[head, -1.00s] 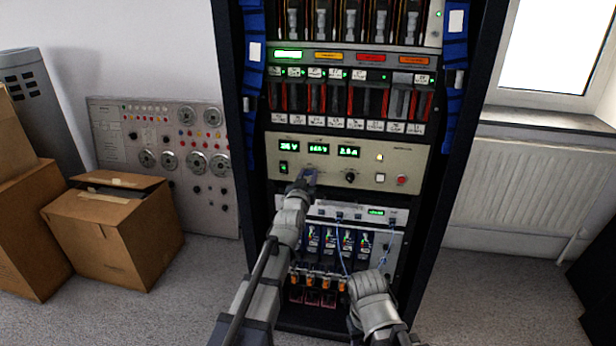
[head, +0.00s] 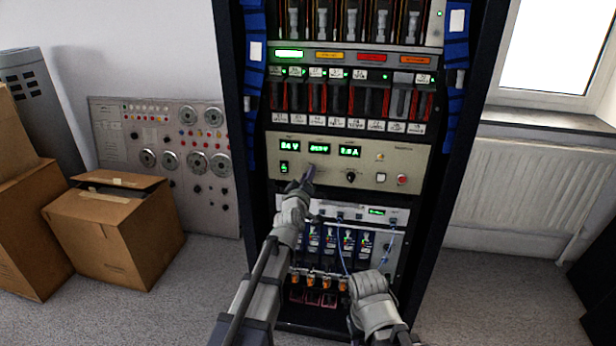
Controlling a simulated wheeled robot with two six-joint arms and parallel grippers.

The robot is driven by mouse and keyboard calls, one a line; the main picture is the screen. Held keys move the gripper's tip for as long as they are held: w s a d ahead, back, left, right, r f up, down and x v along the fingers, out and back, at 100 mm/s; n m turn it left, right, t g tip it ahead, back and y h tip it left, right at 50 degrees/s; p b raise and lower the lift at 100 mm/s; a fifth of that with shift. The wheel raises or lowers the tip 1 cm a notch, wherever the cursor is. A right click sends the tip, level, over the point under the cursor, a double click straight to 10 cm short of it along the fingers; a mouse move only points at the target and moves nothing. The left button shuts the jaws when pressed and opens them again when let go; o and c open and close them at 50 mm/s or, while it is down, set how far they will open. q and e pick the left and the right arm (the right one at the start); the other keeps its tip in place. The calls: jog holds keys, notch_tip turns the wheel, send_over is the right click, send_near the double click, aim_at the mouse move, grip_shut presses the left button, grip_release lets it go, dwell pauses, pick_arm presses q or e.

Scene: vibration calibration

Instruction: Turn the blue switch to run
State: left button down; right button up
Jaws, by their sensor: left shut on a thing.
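The cream control panel (head: 400,150) is in the middle of the rack, with green digit displays, a green rocker switch, a black knob and a red button. My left gripper (head: 307,177) is at the lower left-centre of this panel, its fingers shut on the blue switch. A small bluish-purple bit (head: 309,172) shows at the fingertips; the rest of the switch is hidden, so I cannot read its position. My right gripper (head: 371,284) is low in front of the rack's lower part, away from the panel. Its fingers cannot be made out.
Below the panel are a pale unit with thin blue cables (head: 342,245) and several dark modules with orange parts. Red-and-black modules sit above. Cardboard boxes (head: 110,235) and a grey dial panel (head: 165,150) stand left; a radiator (head: 510,190) is right.

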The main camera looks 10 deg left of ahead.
pick_arm(q)
jog(key=shift+f+n, duration=0.1)
jog(key=shift+n, duration=3.7)
jog(key=c, duration=0.6)
grip_release()
jog(key=shift+o, duration=0.2)
jog(key=shift+s, duration=0.15)
jog(key=s, duration=0.7)
jog(key=shift+s+a, duration=0.2)
jog(key=shift+s, duration=0.1)
